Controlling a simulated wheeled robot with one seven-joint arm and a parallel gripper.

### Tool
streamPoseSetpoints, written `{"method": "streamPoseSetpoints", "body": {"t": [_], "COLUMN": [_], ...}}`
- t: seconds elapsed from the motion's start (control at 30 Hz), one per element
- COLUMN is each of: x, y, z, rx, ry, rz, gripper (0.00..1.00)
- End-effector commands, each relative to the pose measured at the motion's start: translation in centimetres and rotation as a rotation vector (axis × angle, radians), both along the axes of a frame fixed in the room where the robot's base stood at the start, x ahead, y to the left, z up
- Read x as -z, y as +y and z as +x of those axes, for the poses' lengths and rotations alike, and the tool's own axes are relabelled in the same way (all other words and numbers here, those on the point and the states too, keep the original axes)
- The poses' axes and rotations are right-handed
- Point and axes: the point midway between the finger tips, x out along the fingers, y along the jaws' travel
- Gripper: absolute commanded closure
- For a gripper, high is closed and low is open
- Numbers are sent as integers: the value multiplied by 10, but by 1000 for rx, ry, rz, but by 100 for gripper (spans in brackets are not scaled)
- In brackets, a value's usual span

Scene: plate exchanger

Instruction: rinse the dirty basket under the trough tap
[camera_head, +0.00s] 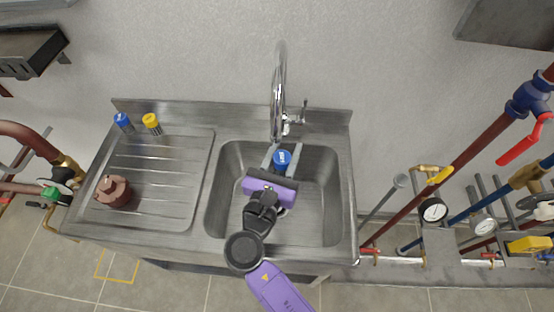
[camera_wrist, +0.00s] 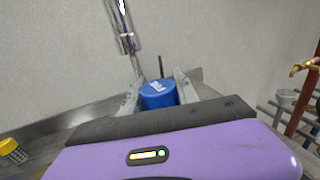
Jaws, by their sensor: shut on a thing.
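My gripper (camera_head: 281,160) reaches into the sink trough (camera_head: 324,215) and is shut on a blue-topped cylinder (camera_head: 282,157) with a white mark. I take it to be the basket. In the wrist view, the blue top (camera_wrist: 158,95) sits between my two grey fingers. Its lower part is hidden, and I see no clear dirt on it. The chrome tap (camera_head: 278,100) stands at the back of the trough, just behind the cylinder in the head view. It also shows in the wrist view (camera_wrist: 127,40). I cannot tell whether water is running.
The ribbed drainboard (camera_head: 160,185) lies left of the trough. On it stand a brown pot-like part (camera_head: 113,192), a blue-capped cylinder (camera_head: 123,122) and a yellow-capped cylinder (camera_head: 152,124). Pipes, valves and gauges (camera_head: 433,211) stand to the right. The wall rises close behind.

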Motion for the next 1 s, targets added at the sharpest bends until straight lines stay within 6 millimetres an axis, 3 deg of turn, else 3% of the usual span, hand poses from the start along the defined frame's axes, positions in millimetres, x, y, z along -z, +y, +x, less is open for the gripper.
{"method": "streamPoseSetpoints", "body": {"t": [1.0], "x": [-1], "y": [8], "z": [-72], "rx": [-1], "ry": [0], "rz": [-1], "gripper": [100]}}
